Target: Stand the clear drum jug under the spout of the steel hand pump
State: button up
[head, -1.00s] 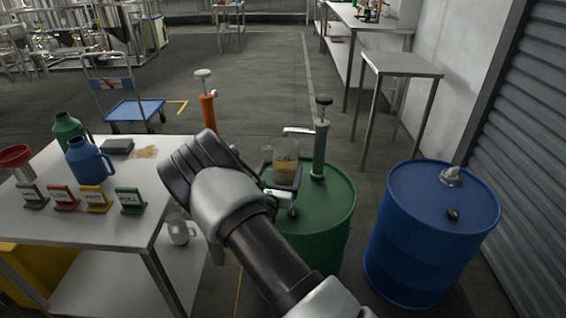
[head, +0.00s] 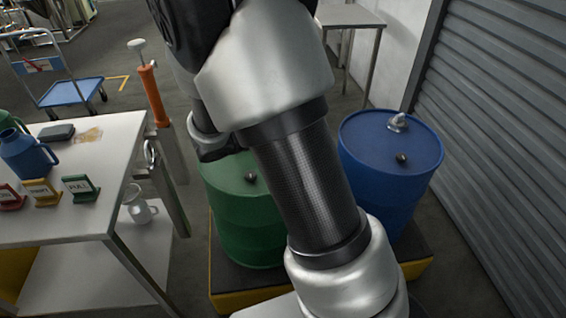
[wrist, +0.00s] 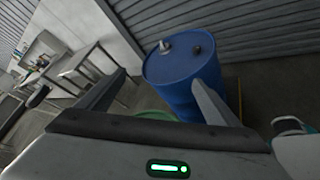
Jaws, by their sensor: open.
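My gripper (wrist: 158,82) shows in the wrist view with its two fingers wide apart and nothing visible between them. Beyond them are the blue drum and a sliver of the green drum's top (wrist: 155,115). In the head view my arm crosses the middle and covers much of the green drum (head: 245,215). The clear jug with amber contents and the steel hand pump with its spout are hidden behind my arm there. I cannot tell how the jug stands relative to the spout now.
The blue drum (head: 390,160) stands right of the green one, near a shutter wall (head: 500,150). At left is a table (head: 100,155) with a blue jug (head: 25,155) and small signs. An orange pump (head: 152,92) stands behind.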

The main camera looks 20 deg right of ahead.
jog(key=s+a+r+m+g+y, duration=0.1)
jog(key=s+r+m+g+y, duration=0.2)
jog(key=s, duration=0.4)
jog(key=s+a+r+m+y, duration=0.1)
jog(key=s+m+y, duration=0.2)
jog(key=s+m, duration=0.3)
jog(key=s+a+r+m+t+y, duration=0.4)
jog(key=s+a+r+m+y, duration=0.1)
jog(key=a, duration=0.5)
jog(key=s+r+y, duration=0.1)
jog(key=s+y, duration=0.1)
jog(key=shift+s+a, duration=0.3)
jog(key=shift+a, duration=0.1)
